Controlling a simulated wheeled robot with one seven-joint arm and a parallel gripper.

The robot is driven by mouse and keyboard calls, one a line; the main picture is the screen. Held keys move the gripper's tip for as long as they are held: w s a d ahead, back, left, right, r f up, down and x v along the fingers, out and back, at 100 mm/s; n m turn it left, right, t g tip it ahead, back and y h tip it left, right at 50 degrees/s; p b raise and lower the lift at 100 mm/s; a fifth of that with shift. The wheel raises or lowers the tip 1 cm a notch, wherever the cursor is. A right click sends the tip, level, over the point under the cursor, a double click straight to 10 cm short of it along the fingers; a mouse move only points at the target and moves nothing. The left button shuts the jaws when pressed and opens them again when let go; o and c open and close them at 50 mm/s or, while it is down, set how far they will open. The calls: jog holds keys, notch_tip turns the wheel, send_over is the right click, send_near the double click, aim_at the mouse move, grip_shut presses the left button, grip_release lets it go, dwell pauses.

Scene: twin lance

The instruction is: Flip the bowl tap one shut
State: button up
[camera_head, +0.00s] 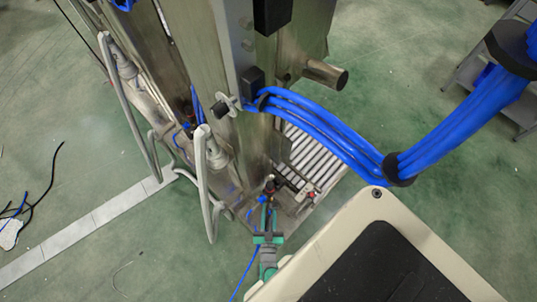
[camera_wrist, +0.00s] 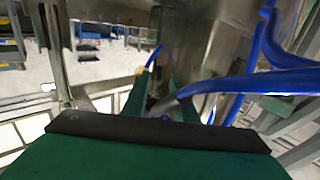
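My gripper (camera_head: 267,208) is the narrow green part low in the head view, at the foot of the steel machine. Its tip is close to a small dark fitting with a reddish part (camera_head: 270,184); I cannot tell whether they touch or whether this is bowl tap one. In the wrist view my gripper's green fingers (camera_wrist: 150,88) point away toward the steel, with a narrow gap between them. A dark grey hose end or handle (camera_wrist: 178,98) crosses close to the right finger. The tap's lever position cannot be made out.
Thick blue hoses (camera_head: 330,140) arch from the steel column (camera_head: 215,85) to the upper right. White tubular handles (camera_head: 205,185) stand left of the column. A slatted grate (camera_head: 312,160) lies behind the fitting.

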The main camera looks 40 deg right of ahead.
jog(key=shift+s+d, duration=0.1)
grip_shut()
jog(key=m+g+h, duration=0.1)
jog(key=w+a+m+g+h, duration=0.1)
jog(key=g, duration=0.1)
jog(key=w+m+g+h, duration=0.1)
jog(key=shift+w+a+f+m+g+h, duration=0.1)
jog(key=shift+a+m+g+h, duration=0.2)
jog(key=shift+a+m+g, duration=0.1)
jog(key=shift+d+m+g, duration=0.1)
jog(key=shift+m+g, duration=0.2)
jog(key=shift+d+h, duration=0.1)
jog(key=shift+h, duration=0.2)
